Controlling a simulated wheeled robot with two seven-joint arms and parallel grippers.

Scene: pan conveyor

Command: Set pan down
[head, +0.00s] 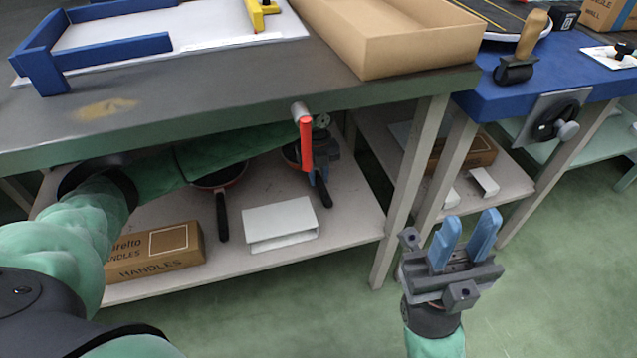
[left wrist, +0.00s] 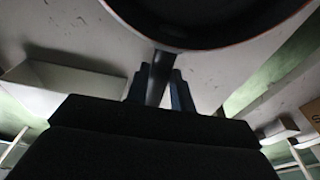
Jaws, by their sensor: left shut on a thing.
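My left arm reaches in under the dark workbench. My left gripper (head: 318,176) is shut on the black handle (head: 323,193) of a pan (head: 291,153) at the lower shelf (head: 345,215). The gripper and a red bar hide part of this pan. The left wrist view shows the handle (left wrist: 158,78) between the blue fingers, with the round, red-rimmed pan (left wrist: 205,42) beyond it. I cannot tell whether the pan touches the shelf. A second pan (head: 221,180) lies to its left, partly behind my arm. My right gripper (head: 465,238) is open and empty, in front of the shelf's right side.
A cardboard handles box (head: 155,252) and a white block (head: 280,226) are on the shelf. A red bar (head: 306,143) hangs at the workbench (head: 230,110) edge, close to my left gripper. A table leg (head: 405,200) stands right of the shelf.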

